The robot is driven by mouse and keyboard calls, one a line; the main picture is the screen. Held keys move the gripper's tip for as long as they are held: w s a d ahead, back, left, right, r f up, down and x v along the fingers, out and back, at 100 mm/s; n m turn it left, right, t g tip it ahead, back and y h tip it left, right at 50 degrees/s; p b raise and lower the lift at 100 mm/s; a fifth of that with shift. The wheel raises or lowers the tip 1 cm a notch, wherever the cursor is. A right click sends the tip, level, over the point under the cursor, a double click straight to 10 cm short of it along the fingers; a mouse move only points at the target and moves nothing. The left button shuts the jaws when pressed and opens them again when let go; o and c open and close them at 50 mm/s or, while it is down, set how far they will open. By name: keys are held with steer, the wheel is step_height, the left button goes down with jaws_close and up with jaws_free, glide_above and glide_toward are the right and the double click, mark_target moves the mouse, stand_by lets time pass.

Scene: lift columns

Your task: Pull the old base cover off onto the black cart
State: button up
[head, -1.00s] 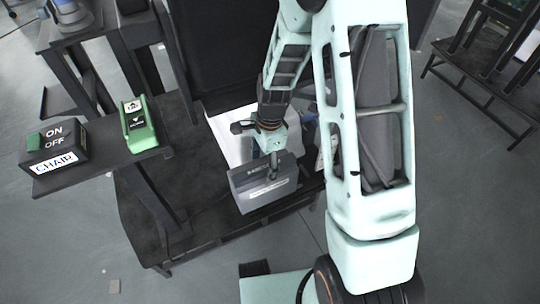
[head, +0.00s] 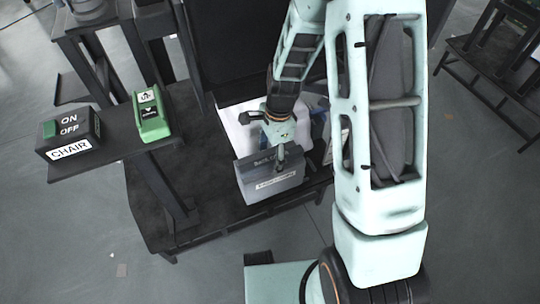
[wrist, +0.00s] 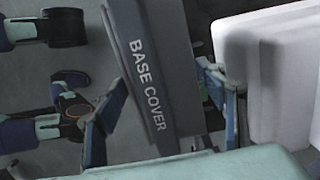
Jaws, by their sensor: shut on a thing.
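The old base cover (head: 270,183) is a grey, box-like cover with a label on its front, in the middle of the head view. In the wrist view the cover (wrist: 150,70) shows the words BASE COVER. My gripper (wrist: 165,105) has its blue fingers on both sides of the cover and is shut on it. In the head view my gripper (head: 281,155) reaches down onto the cover's top edge. The cover is in front of a white body, over or against a dark platform; contact beneath it is hidden. I cannot tell for certain which dark structure is the black cart.
A white block (wrist: 275,75) stands close right of the cover. A dark platform (head: 215,225) lies below. A shelf at left holds a CHAIR ON/OFF box (head: 70,135) and a green device (head: 151,115). A dark stand (head: 490,75) is at far right. Front floor is open.

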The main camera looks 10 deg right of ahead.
steer(key=shift+r+p, duration=3.1)
steer(key=shift+r, duration=0.7)
